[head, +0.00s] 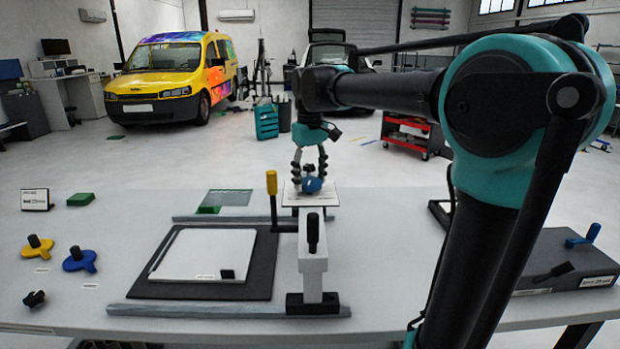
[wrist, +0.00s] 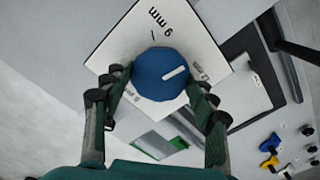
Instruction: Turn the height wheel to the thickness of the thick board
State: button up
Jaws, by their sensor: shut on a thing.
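The height wheel (head: 312,185) is a round blue knob on a white marked plate (head: 292,198). In the wrist view the wheel (wrist: 158,78) carries a white pointer line, which points right and slightly up. The plate (wrist: 208,48) shows "9 mm" above the wheel; smaller labels to its left and right are partly hidden and unreadable. My gripper (head: 310,172) comes down from above, its dark fingers shut on opposite sides of the wheel. A white board (head: 207,253) lies on a dark base; I cannot tell if it is the thick board.
A grey bridge with a black handle (head: 313,232) stands in front of the wheel, a yellow-topped post (head: 272,183) left of it. A grey box (head: 565,258) stands at right.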

aim_at(310, 180)
jog(key=m, duration=0.5)
jog(key=shift+m, duration=2.5)
jog(key=o, duration=1.2)
jog(key=shift+c, duration=0.2)
jog(key=shift+r, duration=0.1)
notch_tip(310, 180, up, 12)
jog(key=shift+s, duration=0.1)
